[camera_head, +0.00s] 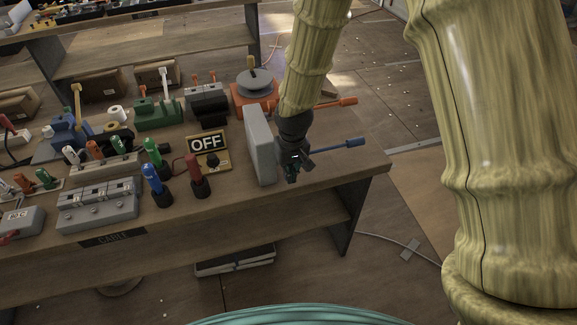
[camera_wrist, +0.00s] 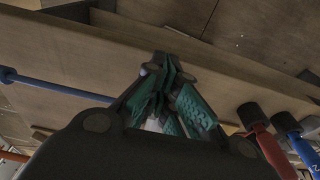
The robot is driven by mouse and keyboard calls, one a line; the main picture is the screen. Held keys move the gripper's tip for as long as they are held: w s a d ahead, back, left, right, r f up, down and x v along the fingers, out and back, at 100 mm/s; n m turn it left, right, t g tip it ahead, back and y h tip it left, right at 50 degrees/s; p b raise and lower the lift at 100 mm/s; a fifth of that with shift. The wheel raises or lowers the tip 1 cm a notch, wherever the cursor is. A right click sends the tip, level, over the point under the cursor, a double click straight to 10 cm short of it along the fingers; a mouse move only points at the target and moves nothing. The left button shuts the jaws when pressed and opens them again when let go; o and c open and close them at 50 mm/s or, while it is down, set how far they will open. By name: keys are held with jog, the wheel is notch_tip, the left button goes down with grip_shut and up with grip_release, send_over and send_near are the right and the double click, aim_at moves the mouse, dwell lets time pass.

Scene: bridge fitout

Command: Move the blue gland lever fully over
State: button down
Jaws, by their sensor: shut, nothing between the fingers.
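The blue gland lever (camera_head: 350,143) sticks out to the right from beside the grey box (camera_head: 260,145), near the table's right end. Its rod lies nearly level in the head view, and its base is hidden behind my gripper. My gripper (camera_head: 293,173) points down just right of the grey box, left of the lever's handle. In the wrist view the blue lever (camera_wrist: 60,88) runs in from the left and passes behind the gripper body. The green-padded fingers (camera_wrist: 163,85) are shut with nothing between them. I cannot tell whether the gripper touches the lever.
An orange lever (camera_head: 345,101) points right behind the blue one. An OFF sign (camera_head: 207,142), a red-handled plug (camera_head: 195,175) and a blue-handled plug (camera_head: 155,183) stand left of the grey box. The tabletop's right corner (camera_head: 365,168) is clear.

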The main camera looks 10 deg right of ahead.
jog(key=shift+s+f+b, duration=0.25)
jog(key=shift+s+f, duration=0.05)
jog(key=shift+f, duration=0.6)
jog(key=shift+s+f+b, duration=0.25)
jog(key=shift+f, duration=0.65)
jog(key=s+d+r, duration=0.1)
jog(key=s+r, duration=0.6)
jog(key=s, duration=0.3)
jog(key=shift+s+d+r, duration=0.15)
jog(key=shift+s+d, duration=0.1)
jog(key=shift+s, duration=0.05)
dwell(0.3)
